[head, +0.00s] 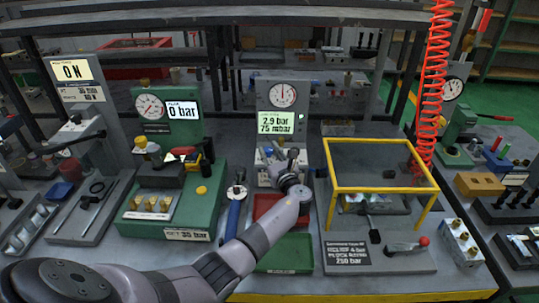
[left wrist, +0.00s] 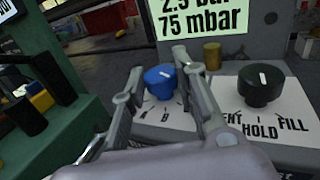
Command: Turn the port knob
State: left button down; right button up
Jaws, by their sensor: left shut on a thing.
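A blue port knob (left wrist: 160,79) with a white pointer line sits on a white dial plate marked A and B, in the left wrist view. The pointer leans slightly to the upper left. My left gripper (left wrist: 160,72) has one finger on each side of this knob and is shut on it. In the head view my left gripper (head: 277,160) is at the front of the grey valve block (head: 258,128), below its display, and mostly hides the knob. My right gripper is not in view.
A black knob (left wrist: 261,85) with VENT, HOLD and FILL marks stands just right of the blue one. A brass fitting (left wrist: 212,54) is behind. A green block (head: 180,200) stands left, a yellow frame (head: 375,187) right, red and green trays (head: 285,258) in front.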

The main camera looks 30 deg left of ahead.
pick_arm(q)
jog(key=c, duration=1.2)
grip_release()
jog(key=shift+c, duration=0.2)
jog(key=v, duration=1.2)
